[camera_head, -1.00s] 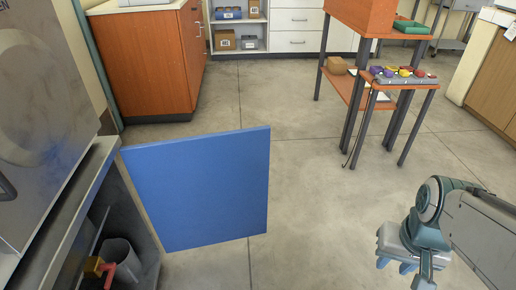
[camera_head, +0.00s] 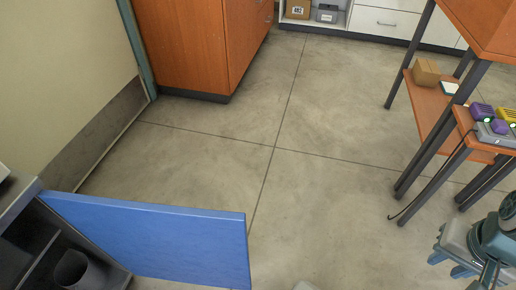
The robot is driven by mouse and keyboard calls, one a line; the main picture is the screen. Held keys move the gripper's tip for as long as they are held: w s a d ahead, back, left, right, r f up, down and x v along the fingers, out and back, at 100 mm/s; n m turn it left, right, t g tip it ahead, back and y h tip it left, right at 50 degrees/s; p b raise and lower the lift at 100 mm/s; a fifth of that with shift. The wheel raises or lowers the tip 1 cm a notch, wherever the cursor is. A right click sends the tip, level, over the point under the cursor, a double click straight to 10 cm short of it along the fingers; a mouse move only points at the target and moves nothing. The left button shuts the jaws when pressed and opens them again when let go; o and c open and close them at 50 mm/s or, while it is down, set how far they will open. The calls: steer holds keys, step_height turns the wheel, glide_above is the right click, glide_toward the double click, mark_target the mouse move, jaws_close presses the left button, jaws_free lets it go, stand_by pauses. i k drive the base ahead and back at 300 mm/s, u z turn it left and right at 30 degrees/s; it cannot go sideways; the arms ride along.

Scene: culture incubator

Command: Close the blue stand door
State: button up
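The blue stand door (camera_head: 160,238) stands wide open at the lower left, swung out from the grey stand (camera_head: 32,226) and reaching over the floor to the right. Its bottom part is cut off by the frame. The stand's dark inside shows to the left of the door, with a dark cup-like container (camera_head: 71,268) in it. My gripper (camera_head: 462,262) is at the lower right, well to the right of the door and touching nothing that I can see. Its fingers point left and down, and whether they are apart or together is unclear.
An orange wooden cabinet (camera_head: 185,45) stands at the back left. An orange table (camera_head: 440,110) with dark legs, a hanging cable and small coloured items stands at the right. White drawers (camera_head: 385,22) line the back. The grey floor between is clear.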

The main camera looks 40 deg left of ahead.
mark_target(203, 247)
steer(key=i, duration=1.25)
steer(key=u, duration=2.3)
steer(key=i, duration=1.2)
steer(key=u, duration=4.5)
